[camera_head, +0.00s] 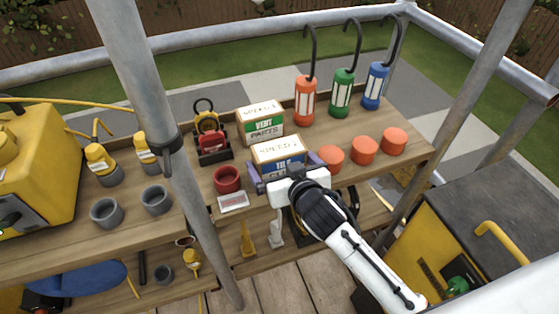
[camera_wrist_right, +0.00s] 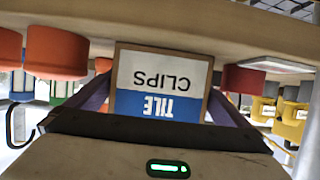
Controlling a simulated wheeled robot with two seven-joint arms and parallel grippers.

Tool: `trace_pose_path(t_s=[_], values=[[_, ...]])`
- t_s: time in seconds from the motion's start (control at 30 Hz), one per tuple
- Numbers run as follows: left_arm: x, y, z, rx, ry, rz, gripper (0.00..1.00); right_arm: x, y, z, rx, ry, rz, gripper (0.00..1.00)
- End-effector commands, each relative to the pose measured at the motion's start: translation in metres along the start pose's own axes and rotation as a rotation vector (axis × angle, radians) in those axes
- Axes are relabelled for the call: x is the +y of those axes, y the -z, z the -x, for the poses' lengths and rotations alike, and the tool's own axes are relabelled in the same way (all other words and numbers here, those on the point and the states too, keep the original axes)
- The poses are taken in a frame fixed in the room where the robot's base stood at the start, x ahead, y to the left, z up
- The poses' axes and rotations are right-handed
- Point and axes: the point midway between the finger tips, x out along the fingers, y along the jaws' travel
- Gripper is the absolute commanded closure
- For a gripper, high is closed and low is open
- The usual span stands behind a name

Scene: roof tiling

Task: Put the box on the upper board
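The tile clips box (camera_head: 278,155), tan with a white and blue label, is at the front of the upper board (camera_head: 330,185), just before the vent parts box (camera_head: 262,123). My right gripper (camera_head: 287,172) has its purple fingers on both sides of the tile clips box, close against it. In the right wrist view the box (camera_wrist_right: 162,82) appears upside down between the fingers. I cannot tell whether its base touches the board. My left gripper is not in view.
Orange pots (camera_head: 363,150) stand right of the box and a red pot (camera_head: 227,179) left. Orange, green and blue lanterns (camera_head: 342,95) stand behind. A metal post (camera_head: 165,140) rises at left. A lower shelf (camera_head: 215,272) holds tools.

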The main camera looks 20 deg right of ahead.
Motion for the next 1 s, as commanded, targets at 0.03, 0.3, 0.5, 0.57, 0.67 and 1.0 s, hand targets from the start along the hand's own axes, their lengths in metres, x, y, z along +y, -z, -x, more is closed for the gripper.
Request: trace_pose_path(t_s=[0.03, 0.3, 0.5, 0.57, 0.67, 1.0], values=[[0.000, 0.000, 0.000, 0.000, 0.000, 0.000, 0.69, 0.000, 0.001, 0.000, 0.000, 0.000, 0.000, 0.00], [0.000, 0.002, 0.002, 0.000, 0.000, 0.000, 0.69, 0.000, 0.002, 0.031, -0.001, 0.001, -0.001, 0.00], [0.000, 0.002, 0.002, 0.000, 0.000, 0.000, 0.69, 0.000, 0.001, 0.075, -0.002, 0.001, -0.001, 0.00], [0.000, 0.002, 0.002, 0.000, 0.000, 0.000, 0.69, 0.000, 0.002, 0.087, -0.002, 0.001, -0.002, 0.00], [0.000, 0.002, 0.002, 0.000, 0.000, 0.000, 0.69, 0.000, 0.002, 0.103, -0.001, 0.001, 0.000, 0.00], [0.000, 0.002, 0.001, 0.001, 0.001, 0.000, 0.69, -0.006, -0.081, 0.121, -0.143, 0.065, 0.035, 0.00]])
